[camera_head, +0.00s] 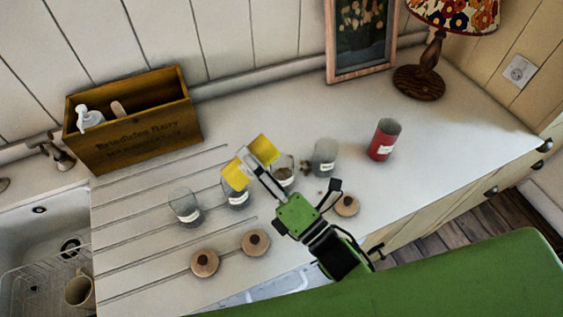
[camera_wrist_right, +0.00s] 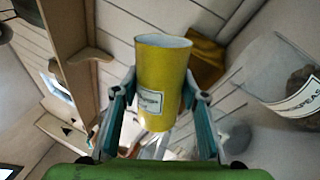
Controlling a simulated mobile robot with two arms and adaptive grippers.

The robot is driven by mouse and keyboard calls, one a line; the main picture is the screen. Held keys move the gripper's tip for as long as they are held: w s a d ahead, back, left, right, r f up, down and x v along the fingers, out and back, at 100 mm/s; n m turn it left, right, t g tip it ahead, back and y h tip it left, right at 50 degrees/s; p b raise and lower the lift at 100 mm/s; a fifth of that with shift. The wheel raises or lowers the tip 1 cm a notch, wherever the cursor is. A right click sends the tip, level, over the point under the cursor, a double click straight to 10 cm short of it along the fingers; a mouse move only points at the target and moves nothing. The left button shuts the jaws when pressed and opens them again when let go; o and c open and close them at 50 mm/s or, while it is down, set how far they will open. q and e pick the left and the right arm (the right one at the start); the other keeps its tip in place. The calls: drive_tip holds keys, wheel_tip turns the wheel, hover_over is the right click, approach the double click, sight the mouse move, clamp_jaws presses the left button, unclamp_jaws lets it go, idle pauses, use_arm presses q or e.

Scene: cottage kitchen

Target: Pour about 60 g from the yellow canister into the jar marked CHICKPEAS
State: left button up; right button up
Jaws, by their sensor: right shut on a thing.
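My right gripper (camera_head: 250,163) is shut on the yellow canister (camera_head: 263,149), holding it tilted above the row of jars. In the right wrist view the yellow canister (camera_wrist_right: 163,70) sits between both fingers, with a pale label too small to read. A glass jar (camera_wrist_right: 292,85) at the right there has a label ending in "KPEAS" and brown contents. It appears to be the jar (camera_head: 284,172) with brown contents just right of the canister in the head view, partly hidden by my gripper. No falling stream shows. My left gripper is out of view.
Other glass jars (camera_head: 185,206), (camera_head: 237,195), (camera_head: 325,156) and a red canister (camera_head: 381,144) stand on the counter (camera_head: 440,135). Round wooden lids (camera_head: 205,263), (camera_head: 255,242), (camera_head: 347,205) lie in front. A wooden box (camera_head: 135,130) and lamp (camera_head: 420,78) stand behind; the sink is left.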

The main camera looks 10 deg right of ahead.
drive_tip(key=shift+f+m, duration=0.15)
drive_tip(key=shift+m, duration=0.25)
drive_tip(key=shift+d+r, duration=0.15)
drive_tip(key=shift+r, duration=0.25)
drive_tip(key=shift+d+r+m+t+h+p, duration=0.3)
drive_tip(key=shift+m+p, duration=0.15)
drive_tip(key=shift+m, duration=0.45)
drive_tip(key=shift+w+d+r+m+p, duration=0.15)
drive_tip(key=shift+w+m+p, duration=0.15)
drive_tip(key=shift+m, duration=0.3)
drive_tip(key=shift+r+m+h+p, duration=0.2)
drive_tip(key=shift+m+h+p, duration=0.1)
drive_tip(key=shift+m+h, duration=0.25)
drive_tip(key=shift+s+d, duration=0.1)
drive_tip(key=shift+s, duration=0.05)
drive_tip(key=shift+w+m, duration=0.2)
drive_tip(key=shift+m, duration=0.05)
drive_tip(key=shift+s+r, duration=0.1)
drive_tip(key=shift+s, duration=0.05)
drive_tip(key=shift+d+m+t, duration=0.1)
drive_tip(key=shift+m+t, duration=0.2)
